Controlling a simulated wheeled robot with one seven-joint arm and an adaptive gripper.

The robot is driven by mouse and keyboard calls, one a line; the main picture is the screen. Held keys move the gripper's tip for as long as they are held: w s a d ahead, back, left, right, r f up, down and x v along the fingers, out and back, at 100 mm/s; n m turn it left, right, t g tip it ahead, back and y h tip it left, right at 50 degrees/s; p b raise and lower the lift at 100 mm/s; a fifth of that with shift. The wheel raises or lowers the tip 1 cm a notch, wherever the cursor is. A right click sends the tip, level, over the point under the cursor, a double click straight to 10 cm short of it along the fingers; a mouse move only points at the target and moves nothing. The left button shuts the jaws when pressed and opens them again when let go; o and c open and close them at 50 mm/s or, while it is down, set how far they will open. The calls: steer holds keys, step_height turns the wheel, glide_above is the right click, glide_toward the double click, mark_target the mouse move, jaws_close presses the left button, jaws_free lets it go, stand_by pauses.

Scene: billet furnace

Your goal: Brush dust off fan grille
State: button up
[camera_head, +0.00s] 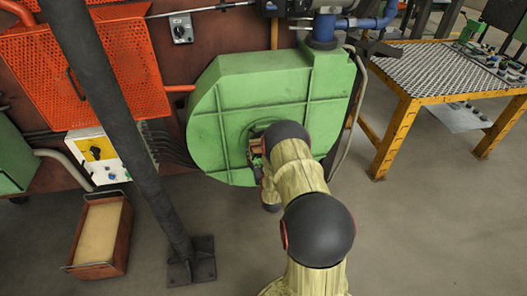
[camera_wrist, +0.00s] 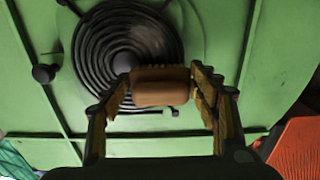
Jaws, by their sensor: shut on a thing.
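The fan grille (camera_wrist: 112,50) is a round set of dark concentric rings on the face of a green fan housing (camera_head: 272,92). In the wrist view my gripper (camera_wrist: 161,88) is shut on a brown brush (camera_wrist: 160,86), with its fingers at either end. The brush shows in front of the lower right part of the grille, with its bristle edge toward the rings. I cannot tell whether it touches them. In the head view my arm hides most of the grille and the brush. No dust can be made out clearly.
An orange mesh guard (camera_head: 85,70) and a dark slanted post (camera_head: 120,125) stand left of the housing. A yellow-framed table (camera_head: 440,75) stands at right. The floor at lower right is clear.

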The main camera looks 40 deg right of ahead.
steer(key=shift+w+a+r, duration=0.2)
steer(key=shift+w+a, duration=0.1)
steer(key=p+v, duration=0.1)
steer(key=v, duration=0.5)
stand_by(0.4)
steer(key=shift+s+f, duration=0.1)
steer(key=shift+s, duration=0.05)
steer(key=shift+v, duration=1.35)
